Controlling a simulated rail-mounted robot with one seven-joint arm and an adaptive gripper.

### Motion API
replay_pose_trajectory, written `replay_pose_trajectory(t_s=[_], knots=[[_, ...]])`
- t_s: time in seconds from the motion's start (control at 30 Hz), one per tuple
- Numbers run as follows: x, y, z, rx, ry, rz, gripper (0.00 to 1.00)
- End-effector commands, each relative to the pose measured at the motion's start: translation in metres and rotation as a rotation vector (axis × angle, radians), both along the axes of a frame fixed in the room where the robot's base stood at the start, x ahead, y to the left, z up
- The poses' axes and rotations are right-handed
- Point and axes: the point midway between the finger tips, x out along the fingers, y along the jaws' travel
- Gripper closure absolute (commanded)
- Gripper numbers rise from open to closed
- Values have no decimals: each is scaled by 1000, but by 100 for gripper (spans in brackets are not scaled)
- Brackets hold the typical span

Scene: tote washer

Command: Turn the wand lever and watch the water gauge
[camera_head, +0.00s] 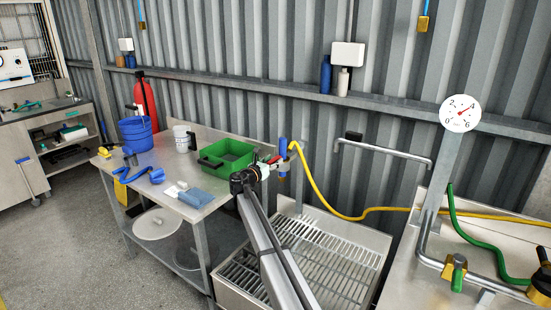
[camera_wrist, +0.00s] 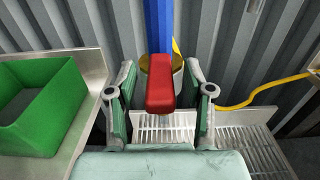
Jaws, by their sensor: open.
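The red wand lever (camera_wrist: 161,84) is in the middle of the wrist view, in front of a brass fitting (camera_wrist: 176,68) on the blue wand (camera_wrist: 158,25). My gripper (camera_wrist: 163,98) is open, with one finger on each side of the lever and gaps visible between. In the head view my gripper (camera_head: 271,166) is at the blue wand (camera_head: 283,150), above the right end of the table; the lever is small and partly hidden there. The round white water gauge (camera_head: 461,113) stands on a post at right, its red needle pointing up-right, near the 4.
A green tote (camera_head: 238,150) sits on the steel table (camera_head: 158,193) left of my gripper. A yellow hose (camera_head: 321,193) runs from the wand to the right. A slatted sink (camera_head: 335,241) lies below. A blue bucket (camera_head: 137,132) stands farther left.

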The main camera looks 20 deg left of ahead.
Motion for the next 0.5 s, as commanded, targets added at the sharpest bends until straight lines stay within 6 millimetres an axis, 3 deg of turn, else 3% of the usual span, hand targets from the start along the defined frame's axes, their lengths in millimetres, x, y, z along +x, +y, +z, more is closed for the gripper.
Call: replay_pose_trajectory(t_s=[0.2, 0.5], knots=[[18, -4, 0, 1, 0, 0, 48], [20, -4, 0, 1, 0, 0, 48]])
